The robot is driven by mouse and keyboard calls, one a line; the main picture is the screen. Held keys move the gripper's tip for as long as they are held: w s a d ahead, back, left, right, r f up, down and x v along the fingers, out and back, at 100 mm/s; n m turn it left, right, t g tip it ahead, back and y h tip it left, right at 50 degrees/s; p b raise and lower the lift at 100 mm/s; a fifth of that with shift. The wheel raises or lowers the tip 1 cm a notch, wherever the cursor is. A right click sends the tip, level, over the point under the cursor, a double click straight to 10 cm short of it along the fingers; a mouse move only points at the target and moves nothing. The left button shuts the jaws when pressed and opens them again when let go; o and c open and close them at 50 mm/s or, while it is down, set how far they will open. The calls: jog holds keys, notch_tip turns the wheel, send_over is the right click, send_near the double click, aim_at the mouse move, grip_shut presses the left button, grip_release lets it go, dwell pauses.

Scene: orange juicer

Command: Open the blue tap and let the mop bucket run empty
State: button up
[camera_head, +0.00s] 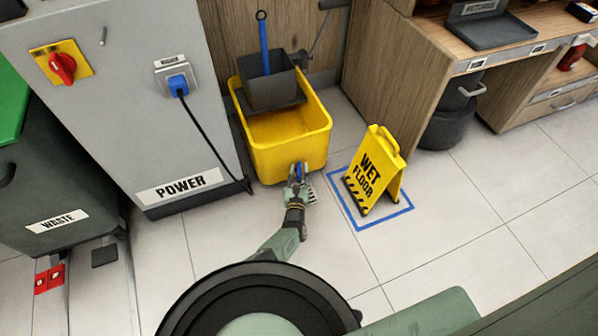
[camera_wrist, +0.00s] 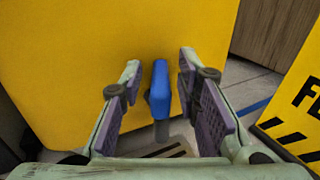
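The yellow mop bucket (camera_head: 289,150) stands on the floor beside the grey power cabinet. Its front wall (camera_wrist: 60,50) fills much of the wrist view. The blue tap (camera_wrist: 159,88) sticks out low on that wall, with a grey spout below it; in the head view it shows small (camera_head: 299,172) at my gripper. My gripper (camera_wrist: 158,75) is open, with one finger on each side of the blue tap and visible gaps between. A floor drain grate (camera_head: 309,189) lies below the tap, partly hidden by my gripper. The water level in the bucket cannot be told clearly.
A yellow wet floor sign (camera_head: 375,168) stands inside a blue floor outline just right of the bucket. The power cabinet (camera_head: 150,120) with its hanging black cable is at left. Wooden cabinets stand behind. Floor at the right front is clear.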

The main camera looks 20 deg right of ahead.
grip_shut()
dwell(0.3)
jog(key=shift+d+n+y, duration=0.2)
jog(key=shift+n+y, duration=0.2)
jog(key=shift+y, duration=0.2)
jog(key=shift+d+f+n+t+y+b, duration=0.15)
jog(key=shift+n+t+y+b, duration=0.5)
jog(key=shift+y, duration=0.55)
jog(key=shift+r+n+y+b, duration=0.2)
jog(key=shift+n+y+b, duration=0.2)
jog(key=shift+n+y, duration=0.6)
jog(key=shift+o, duration=0.9)
grip_release()
